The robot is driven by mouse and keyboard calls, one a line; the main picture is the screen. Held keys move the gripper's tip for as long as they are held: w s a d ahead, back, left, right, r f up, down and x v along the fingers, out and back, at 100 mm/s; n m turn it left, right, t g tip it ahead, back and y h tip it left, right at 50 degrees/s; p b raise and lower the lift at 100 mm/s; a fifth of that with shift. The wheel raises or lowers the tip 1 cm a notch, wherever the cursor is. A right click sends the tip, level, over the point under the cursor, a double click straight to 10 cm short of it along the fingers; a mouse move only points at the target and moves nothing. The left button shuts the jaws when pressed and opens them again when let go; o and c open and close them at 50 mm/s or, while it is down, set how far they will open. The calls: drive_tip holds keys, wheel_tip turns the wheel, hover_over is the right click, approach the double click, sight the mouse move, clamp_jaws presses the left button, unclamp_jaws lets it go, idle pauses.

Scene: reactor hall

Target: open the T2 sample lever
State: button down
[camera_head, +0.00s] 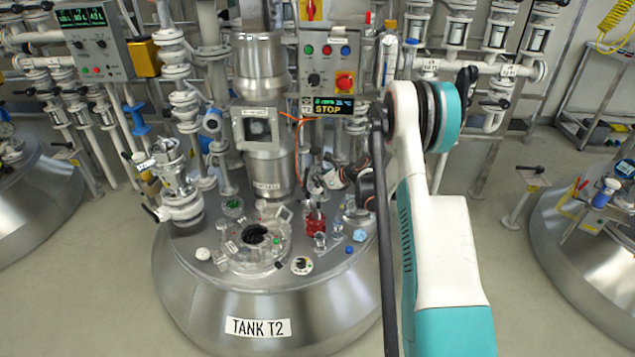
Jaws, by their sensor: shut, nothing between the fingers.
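Tank T2 (190,285) is a domed steel vessel in the middle, with a "TANK T2" label on its front. A small red fitting (316,224) with dark parts above it stands on the lid, right of the round port. I cannot tell for certain which part is the sample lever, or its position. My arm comes up from the lower right and bends down over the tank's right side. My gripper (318,186) appears small and dark just above the red fitting, partly lost among pipes. It is shut, with nothing seen in it. I cannot tell whether it touches the fitting.
The lid has a clear round port (254,237), a steel column (262,125) and a white valve stack (176,185) at left. A control box (330,62) reading "STOP" stands behind. Another tank (575,235) is at right.

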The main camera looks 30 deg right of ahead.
drive_tip(key=shift+w+a+r+g+h+p, duration=0.1)
drive_tip(key=shift+w+r+g+h+p, duration=0.3)
drive_tip(key=shift+g+p, duration=0.45)
drive_tip(key=shift+w+a+r+g+h+p, duration=0.1)
drive_tip(key=shift+w+r+g+p, duration=0.1)
drive_tip(key=shift+w+g+p, duration=0.6)
drive_tip(key=shift+s+d, duration=0.1)
drive_tip(key=shift+s, duration=0.25)
